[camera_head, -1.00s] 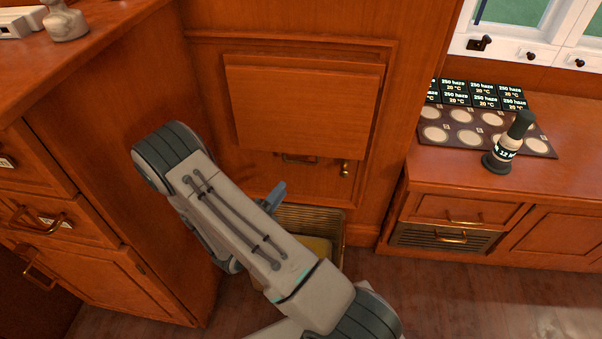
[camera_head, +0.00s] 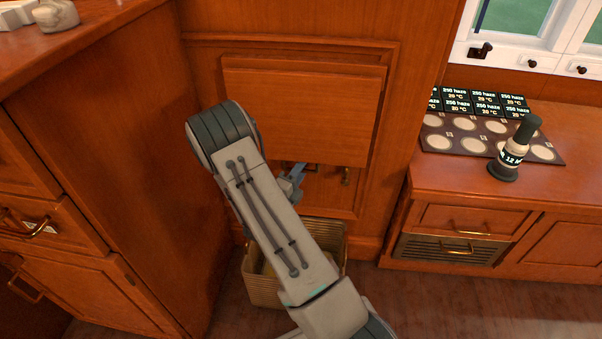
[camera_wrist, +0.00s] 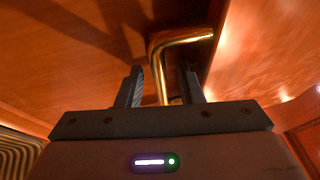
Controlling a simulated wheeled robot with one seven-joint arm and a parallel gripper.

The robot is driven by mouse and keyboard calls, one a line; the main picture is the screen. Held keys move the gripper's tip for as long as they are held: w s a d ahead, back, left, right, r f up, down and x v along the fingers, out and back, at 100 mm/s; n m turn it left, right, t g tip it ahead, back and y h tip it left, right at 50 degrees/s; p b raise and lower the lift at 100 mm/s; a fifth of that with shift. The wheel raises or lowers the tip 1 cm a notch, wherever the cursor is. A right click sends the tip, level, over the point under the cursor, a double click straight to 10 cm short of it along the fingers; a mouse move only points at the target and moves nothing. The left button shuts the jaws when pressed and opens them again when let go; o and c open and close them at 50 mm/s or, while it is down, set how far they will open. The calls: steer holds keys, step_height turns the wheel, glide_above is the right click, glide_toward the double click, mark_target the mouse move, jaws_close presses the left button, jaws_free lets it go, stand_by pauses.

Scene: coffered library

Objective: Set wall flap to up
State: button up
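The wall flap (camera_head: 300,105) is a wooden panel on the framed wall, in the middle of the head view. I cannot tell its exact tilt. A brass handle (camera_head: 312,168) shows just below its lower edge, partly behind my gripper (camera_head: 297,174). In the wrist view, the bent brass handle (camera_wrist: 158,70) lies between the two dark fingers of my gripper (camera_wrist: 162,85). The fingers are apart, with a gap beside the handle, so my gripper is open. My arm covers the flap's lower left corner.
A small brass knob (camera_head: 346,177) sits right of the handle. A woven basket (camera_head: 262,290) stands on the floor below. A wooden cabinet (camera_head: 130,170) is close on the left. A counter (camera_head: 440,187) on the right bears a dark-topped stamp (camera_head: 505,155) and a mat with pale discs.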

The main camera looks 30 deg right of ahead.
steer(key=shift+w+d, duration=0.1)
steer(key=shift+d, duration=0.1)
jaws_close()
steer(key=shift+r, duration=0.1)
steer(key=shift+a, duration=0.15)
